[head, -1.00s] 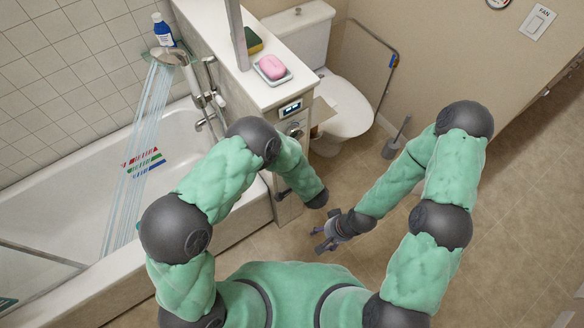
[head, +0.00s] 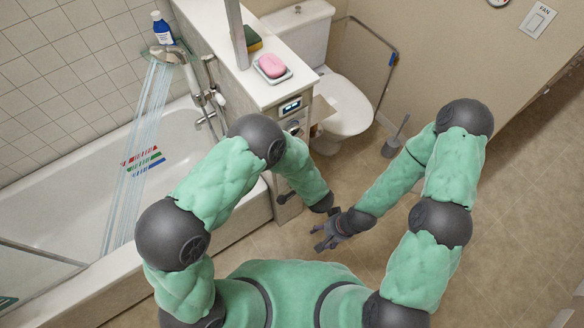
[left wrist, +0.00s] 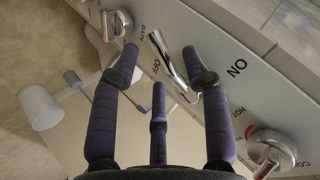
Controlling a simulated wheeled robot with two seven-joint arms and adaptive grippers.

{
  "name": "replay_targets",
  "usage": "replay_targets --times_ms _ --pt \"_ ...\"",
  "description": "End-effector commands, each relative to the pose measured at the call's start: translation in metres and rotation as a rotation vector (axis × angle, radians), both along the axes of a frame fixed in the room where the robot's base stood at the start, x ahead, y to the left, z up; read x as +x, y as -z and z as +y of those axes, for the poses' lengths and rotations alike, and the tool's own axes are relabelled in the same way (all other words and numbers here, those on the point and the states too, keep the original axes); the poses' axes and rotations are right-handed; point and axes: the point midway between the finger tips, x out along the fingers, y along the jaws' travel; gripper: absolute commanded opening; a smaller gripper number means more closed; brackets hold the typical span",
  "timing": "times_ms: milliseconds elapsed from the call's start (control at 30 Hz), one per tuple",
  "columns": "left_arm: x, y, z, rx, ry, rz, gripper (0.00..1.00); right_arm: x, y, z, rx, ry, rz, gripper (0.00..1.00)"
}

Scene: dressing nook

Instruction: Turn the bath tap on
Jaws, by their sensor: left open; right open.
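A round knob (left wrist: 112,22) is at the upper left, and another knob (left wrist: 270,150) marked HOT and COLD is at the lower right. In the head view, the left gripper is mostly hidden beyond my forearm. My right gripper (head: 327,232) is open and empty over the floor. The bathtub (head: 52,205) is at the left.
Water falls from a shower head (head: 168,54) into the tub. Pink soap (head: 271,65) lies in a dish on the ledge (head: 210,40). A toilet (head: 343,105) and brush (head: 396,140) are beyond; the floor at the right is clear.

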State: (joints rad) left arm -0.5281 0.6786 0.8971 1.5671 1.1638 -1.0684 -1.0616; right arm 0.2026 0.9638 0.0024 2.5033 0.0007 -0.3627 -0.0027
Motion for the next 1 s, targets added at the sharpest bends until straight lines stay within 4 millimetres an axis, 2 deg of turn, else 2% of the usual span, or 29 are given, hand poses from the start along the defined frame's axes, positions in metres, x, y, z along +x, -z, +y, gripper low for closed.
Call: replay_targets --times_ms 200,433,600,1000 --pt "-0.031 -0.030 -0.016 -0.001 0.006 -0.003 0.47 0.000 0.000 0.000 0.000 0.000 0.000 0.66" --pt "-0.053 -0.048 -0.026 0.001 0.003 -0.001 0.47 0.000 0.000 0.000 0.000 0.000 0.000 0.66" --pt "-0.059 -0.054 -0.028 -0.001 0.001 0.000 0.47 0.000 0.000 0.000 0.000 0.000 0.000 0.66" --pt "-0.060 -0.054 -0.028 0.000 0.000 0.000 0.47 0.000 0.000 0.000 0.000 0.000 0.000 0.66"
